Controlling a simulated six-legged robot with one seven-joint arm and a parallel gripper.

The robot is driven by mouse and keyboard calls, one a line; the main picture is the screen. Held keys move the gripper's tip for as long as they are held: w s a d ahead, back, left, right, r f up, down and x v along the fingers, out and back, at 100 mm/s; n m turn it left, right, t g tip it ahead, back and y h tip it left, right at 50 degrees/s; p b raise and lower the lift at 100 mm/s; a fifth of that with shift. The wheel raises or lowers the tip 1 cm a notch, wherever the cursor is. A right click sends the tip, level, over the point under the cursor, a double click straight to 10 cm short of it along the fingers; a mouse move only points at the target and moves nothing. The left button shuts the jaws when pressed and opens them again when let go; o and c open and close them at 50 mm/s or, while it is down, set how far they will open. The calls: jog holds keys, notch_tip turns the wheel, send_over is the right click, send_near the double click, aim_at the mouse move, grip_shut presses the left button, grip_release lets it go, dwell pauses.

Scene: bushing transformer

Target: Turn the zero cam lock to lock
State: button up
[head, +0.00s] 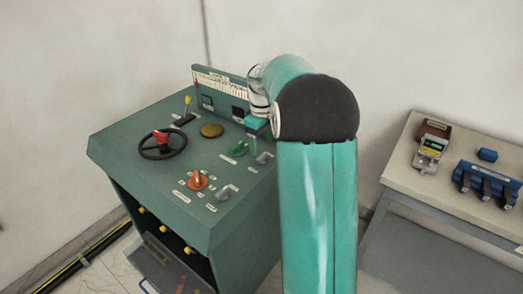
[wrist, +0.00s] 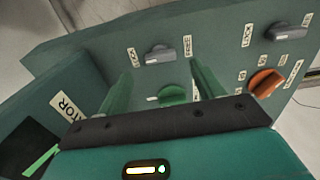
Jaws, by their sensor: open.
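My gripper (wrist: 161,68) is open in the wrist view, its two green fingers apart and empty. Beyond the fingertips is a grey cam lock lever (wrist: 160,55), between a LOCK label on the left and a FREE label on the right; its lever lies roughly crosswise. In the head view this lever (head: 264,158) seems to be the one at the console's right edge. A second grey lever (wrist: 283,31) beside another LOCK label is at the upper right, also in the head view (head: 227,191). I cannot read which one is named zero. The gripper (head: 256,124) is partly hidden by my arm in the head view.
A green knob (wrist: 172,94) sits between the fingers, nearer than the lever. An orange knob (wrist: 265,83) is to the right. The green console (head: 150,185) also carries a black handwheel (head: 163,145) and a yellow-tipped lever (head: 187,103). A side table (head: 400,165) stands right.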

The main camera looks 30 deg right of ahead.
aim_at(260, 157)
notch_tip(260, 157, up, 9)
dwell(0.7)
jog(key=s+a+r+m+t, duration=0.1)
jog(key=s+a+r, duration=0.2)
jog(key=s+a, duration=0.35)
jog(key=s+a+r+m+t, duration=0.1)
jog(key=s+a+r, duration=0.15)
jog(key=a, duration=0.65)
jog(key=s+a+f+m+t, duration=0.1)
jog(key=s+a+f, duration=0.2)
jog(key=s+a, duration=0.2)
jog(key=s+a+f+m+t, duration=0.1)
jog(key=s+a, duration=0.4)
jog(key=s, duration=0.6)
jog(key=shift+f+t, duration=0.8)
jog(key=shift+f, duration=0.1)
jog(key=shift+s, duration=0.15)
